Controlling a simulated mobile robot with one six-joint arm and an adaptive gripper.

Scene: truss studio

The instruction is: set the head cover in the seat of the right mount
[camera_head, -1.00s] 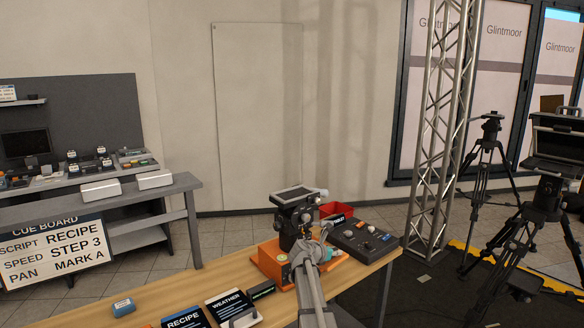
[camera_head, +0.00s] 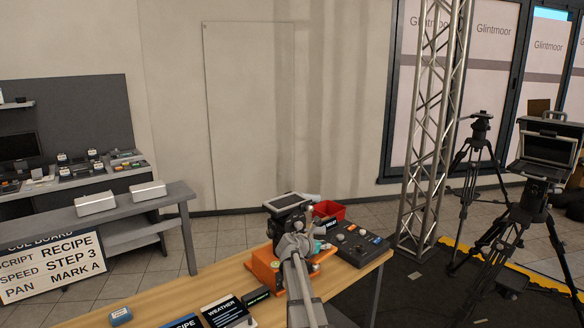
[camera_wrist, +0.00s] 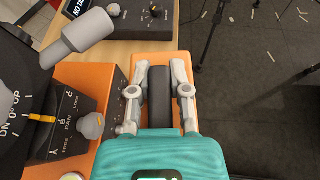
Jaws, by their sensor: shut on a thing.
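My gripper (camera_wrist: 159,93) is shut on a dark grey, rounded piece (camera_wrist: 160,105), which looks like the head cover, in the wrist view. Its grey fingers press the piece from both sides, above an orange base (camera_wrist: 65,78). A black head unit (camera_wrist: 75,120) with a lettered face and grey knob stands just left of the gripper. In the head view my arm covers much of this orange base (camera_head: 262,266) and the unit with a flat screen (camera_head: 287,200) on it. The held piece is hidden there. I cannot make out the right mount's seat.
A red bin (camera_head: 329,210) and a black control panel (camera_head: 352,240) lie right of and behind the base. Tripods (camera_head: 478,150) stand beyond a truss (camera_head: 430,150).

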